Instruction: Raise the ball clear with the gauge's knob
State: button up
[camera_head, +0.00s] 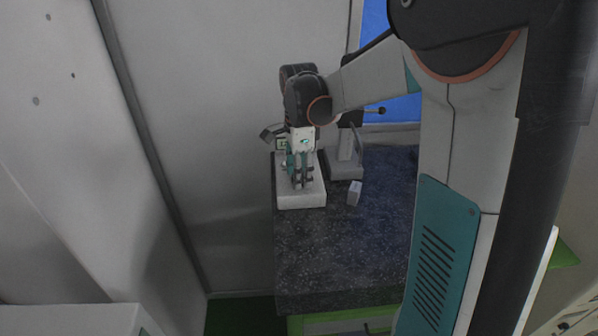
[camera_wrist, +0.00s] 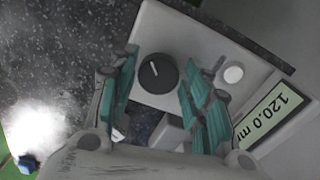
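The gauge is a pale box (camera_head: 302,200) at the dark bench's left edge, under my gripper (camera_head: 302,183). In the wrist view its light face (camera_wrist: 195,45) carries a round black knob (camera_wrist: 157,73), a white button (camera_wrist: 233,74) and a display (camera_wrist: 268,115) reading 120.0 mm. My gripper's teal fingers (camera_wrist: 160,68) are spread apart, one on each side of the knob. I see a gap between them and the knob, and nothing is held. I cannot make out a ball in either view.
A grey stand (camera_head: 345,165) with a lever stands just right of the gauge. A small pale block (camera_head: 354,193) lies in front of it. The speckled dark bench (camera_head: 340,250) is clear toward the front. A wall panel (camera_head: 200,120) rises to the left.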

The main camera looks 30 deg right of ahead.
dwell(0.3)
notch_tip(320, 180, up, 12)
dwell(0.6)
